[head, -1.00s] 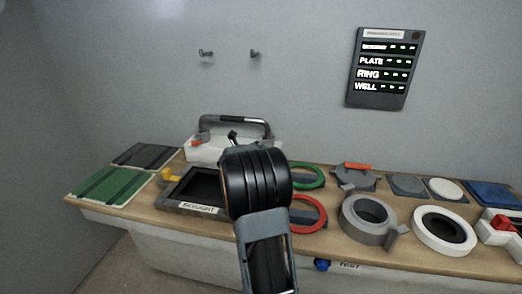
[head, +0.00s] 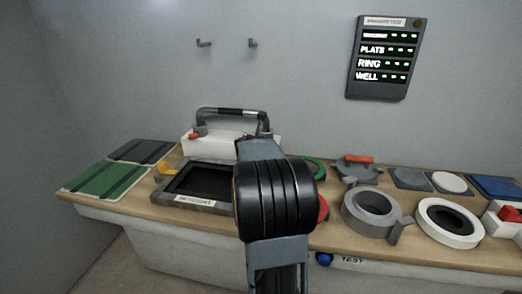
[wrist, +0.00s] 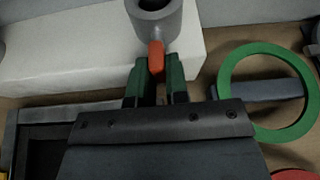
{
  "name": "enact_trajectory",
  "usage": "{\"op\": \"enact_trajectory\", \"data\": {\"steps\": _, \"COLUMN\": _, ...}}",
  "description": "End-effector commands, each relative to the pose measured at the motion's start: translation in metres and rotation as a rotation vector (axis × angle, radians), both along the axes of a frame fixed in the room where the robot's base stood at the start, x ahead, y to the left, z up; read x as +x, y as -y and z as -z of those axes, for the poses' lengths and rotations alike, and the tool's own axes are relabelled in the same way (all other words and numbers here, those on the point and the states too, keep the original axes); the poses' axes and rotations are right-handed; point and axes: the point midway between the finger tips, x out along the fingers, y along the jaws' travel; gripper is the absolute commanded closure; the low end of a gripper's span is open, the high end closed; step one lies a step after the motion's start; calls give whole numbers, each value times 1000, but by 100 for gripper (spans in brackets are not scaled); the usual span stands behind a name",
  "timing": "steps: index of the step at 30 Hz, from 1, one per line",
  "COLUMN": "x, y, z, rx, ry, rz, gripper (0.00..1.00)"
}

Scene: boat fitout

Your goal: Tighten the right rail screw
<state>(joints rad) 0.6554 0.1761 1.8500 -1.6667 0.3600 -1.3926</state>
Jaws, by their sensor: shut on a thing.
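The grey rail (head: 230,111) with a dark middle grip stands on a white block (head: 215,143) against the wall. In the wrist view its grey round foot (wrist: 155,18) stands at the white block's front edge (wrist: 70,65). The right rail screw shows there as an orange-red tab (wrist: 156,57) below the foot. My gripper (wrist: 156,78) has its two green-faced fingers closed on either side of this tab, gripping it. In the head view my arm hides the gripper and this screw. Another orange-red tab (head: 194,136) shows at the rail's left foot.
A dark skylight frame (head: 190,200) lies left of my arm. A green ring (wrist: 228,85) lies right of my gripper. A grey ring (head: 358,222) and a white ring (head: 425,232) lie right on the bench. A lit panel (head: 385,58) hangs on the wall.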

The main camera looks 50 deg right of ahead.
Motion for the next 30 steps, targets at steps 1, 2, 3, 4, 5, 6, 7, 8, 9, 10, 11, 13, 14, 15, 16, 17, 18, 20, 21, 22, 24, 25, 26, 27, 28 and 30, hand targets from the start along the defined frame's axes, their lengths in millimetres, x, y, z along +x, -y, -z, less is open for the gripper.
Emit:
{"op": "enact_trajectory", "data": {"steps": 1, "x": -1, "y": 1, "z": 4, "rx": 22, "ry": 38, "rz": 1, "gripper": 100}}
{"op": "enact_trajectory", "data": {"steps": 2, "x": -1, "y": 1, "z": 4, "rx": 37, "ry": 62, "rz": 2, "gripper": 100}}
{"op": "enact_trajectory", "data": {"steps": 3, "x": -1, "y": 1, "z": 5, "rx": 57, "ry": 94, "rz": 0, "gripper": 100}}
{"op": "enact_trajectory", "data": {"steps": 4, "x": -1, "y": 1, "z": 5, "rx": 73, "ry": 119, "rz": 1, "gripper": 100}}
{"op": "enact_trajectory", "data": {"steps": 5, "x": -1, "y": 1, "z": 5, "rx": 87, "ry": 142, "rz": 0, "gripper": 100}}
{"op": "enact_trajectory", "data": {"steps": 6, "x": -2, "y": 1, "z": 5, "rx": 107, "ry": 176, "rz": 2, "gripper": 100}}
{"op": "enact_trajectory", "data": {"steps": 7, "x": -2, "y": 1, "z": 5, "rx": 122, "ry": 200, "rz": 1, "gripper": 100}}
{"op": "enact_trajectory", "data": {"steps": 8, "x": -2, "y": 2, "z": 5, "rx": 136, "ry": 223, "rz": 1, "gripper": 100}}
{"op": "enact_trajectory", "data": {"steps": 9, "x": -2, "y": 2, "z": 5, "rx": 157, "ry": 256, "rz": 1, "gripper": 100}}
{"op": "enact_trajectory", "data": {"steps": 10, "x": -2, "y": 2, "z": 5, "rx": 171, "ry": 279, "rz": 0, "gripper": 100}}
{"op": "enact_trajectory", "data": {"steps": 11, "x": -2, "y": 2, "z": 5, "rx": 188, "ry": 304, "rz": 1, "gripper": 100}}
{"op": "enact_trajectory", "data": {"steps": 13, "x": -3, "y": 2, "z": 5, "rx": 222, "ry": 361, "rz": 1, "gripper": 100}}
{"op": "enact_trajectory", "data": {"steps": 14, "x": -3, "y": 2, "z": 5, "rx": 237, "ry": 385, "rz": 1, "gripper": 100}}
{"op": "enact_trajectory", "data": {"steps": 15, "x": -3, "y": 2, "z": 5, "rx": 258, "ry": 417, "rz": 0, "gripper": 100}}
{"op": "enact_trajectory", "data": {"steps": 16, "x": -3, "y": 2, "z": 6, "rx": 273, "ry": 441, "rz": 0, "gripper": 100}}
{"op": "enact_trajectory", "data": {"steps": 17, "x": -3, "y": 2, "z": 6, "rx": 288, "ry": 465, "rz": 0, "gripper": 100}}
{"op": "enact_trajectory", "data": {"steps": 18, "x": -4, "y": 2, "z": 6, "rx": 308, "ry": 497, "rz": 0, "gripper": 100}}
{"op": "enact_trajectory", "data": {"steps": 20, "x": -4, "y": 3, "z": 6, "rx": 338, "ry": 545, "rz": 0, "gripper": 100}}
{"op": "enact_trajectory", "data": {"steps": 21, "x": -4, "y": 3, "z": 6, "rx": 358, "ry": 578, "rz": 0, "gripper": 100}}
{"op": "enact_trajectory", "data": {"steps": 22, "x": -4, "y": 3, "z": 6, "rx": 374, "ry": 602, "rz": 0, "gripper": 100}}
{"op": "enact_trajectory", "data": {"steps": 24, "x": -5, "y": 3, "z": 6, "rx": 407, "ry": 658, "rz": 0, "gripper": 100}}
{"op": "enact_trajectory", "data": {"steps": 25, "x": -5, "y": 3, "z": 6, "rx": 423, "ry": 684, "rz": -1, "gripper": 100}}
{"op": "enact_trajectory", "data": {"steps": 26, "x": -5, "y": 3, "z": 7, "rx": 438, "ry": 707, "rz": 0, "gripper": 100}}
{"op": "enact_trajectory", "data": {"steps": 27, "x": -5, "y": 3, "z": 7, "rx": 459, "ry": 739, "rz": 0, "gripper": 100}}
{"op": "enact_trajectory", "data": {"steps": 28, "x": -5, "y": 3, "z": 7, "rx": 473, "ry": 763, "rz": -1, "gripper": 100}}
{"op": "enact_trajectory", "data": {"steps": 30, "x": -5, "y": 3, "z": 8, "rx": 509, "ry": 820, "rz": -1, "gripper": 100}}
